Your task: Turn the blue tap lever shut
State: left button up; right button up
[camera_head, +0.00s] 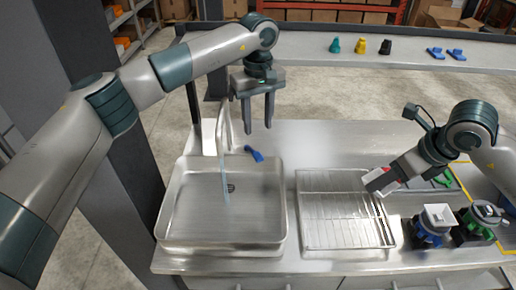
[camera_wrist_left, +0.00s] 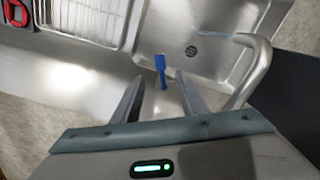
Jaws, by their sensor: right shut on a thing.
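The blue tap lever (camera_head: 254,154) sits at the back right of the sink, beside the tap (camera_head: 222,125). A pale bluish stream of water (camera_head: 223,180) runs down into the sink. My left gripper (camera_head: 259,130) points down above and behind the lever, open and empty. In the left wrist view, the lever (camera_wrist_left: 160,66) shows beyond the two spread fingertips of my left gripper (camera_wrist_left: 160,85), apart from both. My right gripper (camera_head: 374,182) is over the drying rack, shut on a red and white thing (camera_head: 381,177) that is mostly hidden.
The steel sink (camera_head: 164,210) has a drain; a wire drying rack (camera_head: 340,230) stands right of it. Dispensers with blue (camera_head: 432,232) and green (camera_head: 475,225) parts stand at the right. A back shelf (camera_head: 300,47) holds small coloured parts. Counter behind the rack is clear.

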aim_at(258, 156)
pick_arm(q)
notch_tip(258, 156, down, 9)
jog(key=p, duration=0.5)
jog(key=shift+f, duration=0.2)
jog(key=shift+f+p, duration=0.45)
jog(key=shift+f, duration=0.25)
grip_shut()
